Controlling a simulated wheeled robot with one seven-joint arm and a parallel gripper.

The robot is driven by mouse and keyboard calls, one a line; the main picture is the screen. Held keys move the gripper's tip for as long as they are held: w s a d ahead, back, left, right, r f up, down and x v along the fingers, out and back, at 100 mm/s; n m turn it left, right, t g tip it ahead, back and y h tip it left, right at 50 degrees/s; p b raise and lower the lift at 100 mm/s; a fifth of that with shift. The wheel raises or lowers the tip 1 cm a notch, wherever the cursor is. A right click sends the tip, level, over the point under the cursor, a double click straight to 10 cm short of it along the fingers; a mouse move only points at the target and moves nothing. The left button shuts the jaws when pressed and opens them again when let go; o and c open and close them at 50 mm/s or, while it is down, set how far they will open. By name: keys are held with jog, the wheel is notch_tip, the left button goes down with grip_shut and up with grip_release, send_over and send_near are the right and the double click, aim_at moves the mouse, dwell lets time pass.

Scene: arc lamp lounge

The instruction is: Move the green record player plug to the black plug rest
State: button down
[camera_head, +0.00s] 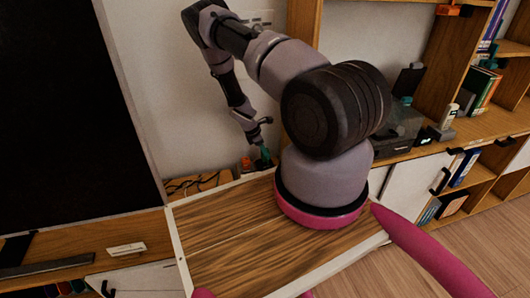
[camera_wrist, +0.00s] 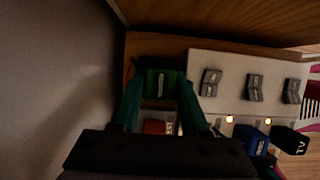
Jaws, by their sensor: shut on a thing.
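The green plug (camera_wrist: 161,83) is between my gripper's two fingertips (camera_wrist: 160,98) in the wrist view, with a pale label on its top. My gripper is shut on it. In the head view my gripper (camera_head: 263,152) is low near the wall, behind the wooden top, with a bit of green at its tip. A white power strip (camera_wrist: 232,65) with grey rocker switches lies to the right of the plug. Whether the plug sits in a socket is hidden. I cannot make out the black plug rest for sure in either view.
On the strip's near side are a blue plug (camera_wrist: 252,139), a black plug marked TV (camera_wrist: 290,140) and two lit lamps. A red-orange thing (camera_wrist: 155,127) shows between my fingers. A wooden panel (camera_wrist: 220,18) borders the far side; a pale wall (camera_wrist: 60,85) is at left.

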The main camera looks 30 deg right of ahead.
jog(key=shift+f, duration=1.5)
jog(key=shift+c, duration=1.7)
grip_release()
jog(key=v, duration=1)
jog(key=shift+r, duration=0.4)
jog(key=shift+a, duration=0.1)
